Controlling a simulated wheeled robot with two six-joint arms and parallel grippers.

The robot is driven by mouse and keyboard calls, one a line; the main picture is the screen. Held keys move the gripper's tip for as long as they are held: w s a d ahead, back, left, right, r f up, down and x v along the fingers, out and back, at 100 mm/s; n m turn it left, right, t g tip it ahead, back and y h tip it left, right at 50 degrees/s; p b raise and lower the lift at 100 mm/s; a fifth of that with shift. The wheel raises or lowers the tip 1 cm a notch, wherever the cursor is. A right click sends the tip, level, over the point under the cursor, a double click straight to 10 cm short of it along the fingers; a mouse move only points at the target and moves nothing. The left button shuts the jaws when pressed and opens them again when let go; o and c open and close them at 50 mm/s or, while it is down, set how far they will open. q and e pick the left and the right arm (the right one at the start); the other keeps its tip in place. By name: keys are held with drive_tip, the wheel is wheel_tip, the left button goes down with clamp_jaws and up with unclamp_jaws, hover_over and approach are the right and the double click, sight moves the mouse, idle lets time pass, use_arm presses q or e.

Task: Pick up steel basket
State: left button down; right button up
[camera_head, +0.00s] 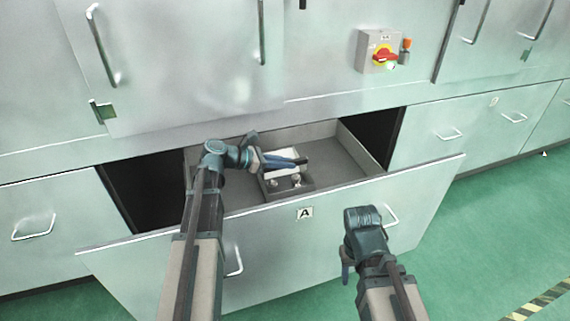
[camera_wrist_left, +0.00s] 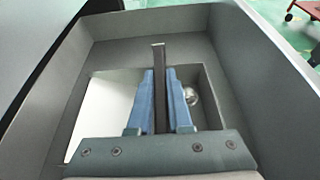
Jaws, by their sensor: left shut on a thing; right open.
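The steel basket (camera_head: 307,183) is a small grey open box inside the pulled-out drawer marked A. It holds small shiny metal parts (camera_head: 296,179) and a white area. My left gripper (camera_head: 283,162) reaches over the basket from the left. In the left wrist view, its blue fingers (camera_wrist_left: 161,92) are shut on a dark upright bar (camera_wrist_left: 159,60) that runs across the middle of the basket. Whether the basket is clear of the drawer floor cannot be told. My right gripper (camera_head: 346,268) is open and empty in front of the drawer face, pointing down.
The drawer (camera_head: 345,140) has bare floor to the right of the basket, and raised walls around it. Its front panel (camera_head: 280,250) stands out from the cabinet, with handles on its face. A red and yellow switch box (camera_head: 378,50) sits above.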

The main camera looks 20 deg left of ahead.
use_arm(q)
wheel_tip(320, 180, up, 2)
drive_tip(key=shift+r+p, duration=0.15)
drive_tip(key=shift+p, duration=0.65)
drive_tip(key=s+a, duration=1)
drive_tip(key=a, duration=0.5)
drive_tip(key=shift+f, duration=0.2)
